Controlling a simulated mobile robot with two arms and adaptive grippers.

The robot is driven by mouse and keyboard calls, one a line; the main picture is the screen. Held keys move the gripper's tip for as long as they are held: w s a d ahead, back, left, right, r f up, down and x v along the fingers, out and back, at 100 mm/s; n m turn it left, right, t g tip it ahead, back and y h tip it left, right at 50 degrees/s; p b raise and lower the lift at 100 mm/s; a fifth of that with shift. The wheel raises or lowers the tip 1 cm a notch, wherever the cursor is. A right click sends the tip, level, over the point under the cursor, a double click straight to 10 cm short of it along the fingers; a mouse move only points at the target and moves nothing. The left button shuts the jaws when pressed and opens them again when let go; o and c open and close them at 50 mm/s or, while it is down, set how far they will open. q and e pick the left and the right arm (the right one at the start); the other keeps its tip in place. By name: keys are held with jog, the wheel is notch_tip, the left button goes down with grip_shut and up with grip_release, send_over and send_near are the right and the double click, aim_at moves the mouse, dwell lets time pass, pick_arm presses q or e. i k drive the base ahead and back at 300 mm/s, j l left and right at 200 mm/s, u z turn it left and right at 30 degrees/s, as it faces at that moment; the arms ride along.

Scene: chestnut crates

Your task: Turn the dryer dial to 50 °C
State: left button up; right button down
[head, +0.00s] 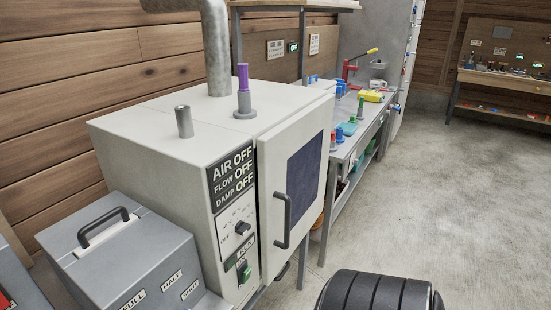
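The dryer (155,180) is a large pale grey cabinet on the left, with a pipe rising from its top. Its dial (242,228) is a small black knob on the narrow front panel, left of the door. Small temperature marks and an OFF mark surround the knob, but its pointer setting is too small to read surely. The display (232,176) above it reads AIR OFF, FLOW OFF and DAMP OFF. A green switch (244,271) sits below the dial under a RUN label. Neither of my grippers shows in the head view.
The dryer door (267,214) with a dark window and black handle (284,222) stands just right of the dial. A grey box (125,255) with a handle stands in front at left. A workbench (346,150) runs behind; the floor (430,200) at right is clear.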

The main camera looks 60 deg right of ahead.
aim_at(242, 228)
jog(key=z, duration=0.4)
jog(key=l+z, duration=0.1)
jog(key=z, duration=0.3)
jog(key=i+z, duration=0.1)
jog(key=z, duration=0.7)
